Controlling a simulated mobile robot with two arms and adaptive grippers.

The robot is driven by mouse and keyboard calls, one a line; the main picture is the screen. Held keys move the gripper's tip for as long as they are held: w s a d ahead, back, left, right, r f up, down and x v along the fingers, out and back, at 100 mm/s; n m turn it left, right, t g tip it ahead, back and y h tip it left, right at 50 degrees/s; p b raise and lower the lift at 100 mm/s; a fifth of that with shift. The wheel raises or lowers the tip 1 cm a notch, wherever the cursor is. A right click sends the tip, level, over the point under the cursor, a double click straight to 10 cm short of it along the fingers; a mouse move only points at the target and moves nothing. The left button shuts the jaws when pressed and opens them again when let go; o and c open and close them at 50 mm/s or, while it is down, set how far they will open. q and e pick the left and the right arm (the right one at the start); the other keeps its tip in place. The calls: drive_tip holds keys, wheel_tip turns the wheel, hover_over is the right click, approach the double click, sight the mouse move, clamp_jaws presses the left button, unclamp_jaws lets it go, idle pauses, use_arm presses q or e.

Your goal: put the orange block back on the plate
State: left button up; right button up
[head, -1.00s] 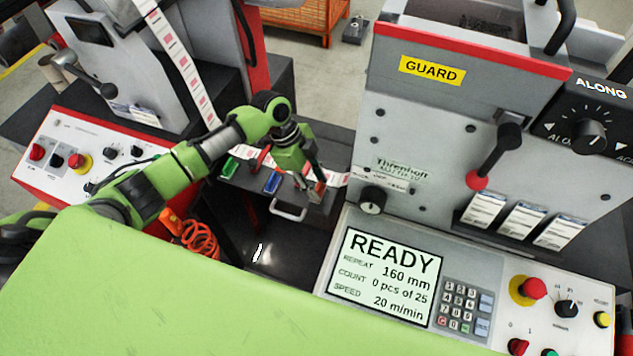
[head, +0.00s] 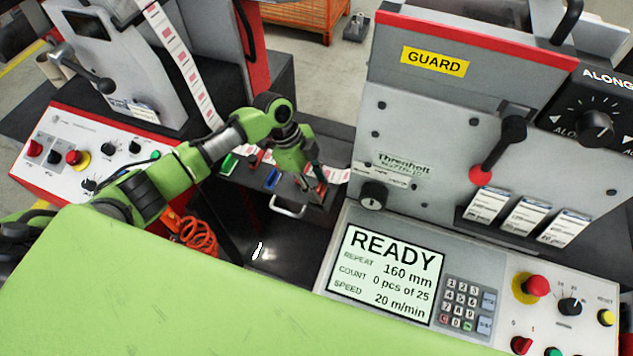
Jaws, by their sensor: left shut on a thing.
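The dark plate (head: 247,180) lies between the two machine halves, with a paper label web running across it. A green block (head: 229,164) and a blue block (head: 271,179) sit on it, with a red piece (head: 256,158) near them. My left gripper (head: 313,191) points down over the plate's right part, to the right of the blue block. It is shut on a small reddish-orange piece, seemingly the orange block (head: 321,188), mostly hidden by the fingers. I cannot tell whether the block touches the plate. My right gripper is not in view.
A metal handle (head: 287,208) sticks out in front below the plate. The display (head: 388,272) reads READY.

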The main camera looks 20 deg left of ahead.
use_arm(q)
drive_tip(key=shift+f, duration=0.5)
idle(0.4)
drive_tip(key=o, duration=1.2)
drive_tip(key=shift+r, duration=0.15)
drive_tip(key=v, duration=1.1)
drive_tip(key=shift+a+r, duration=0.25)
drive_tip(key=shift+r, duration=0.1)
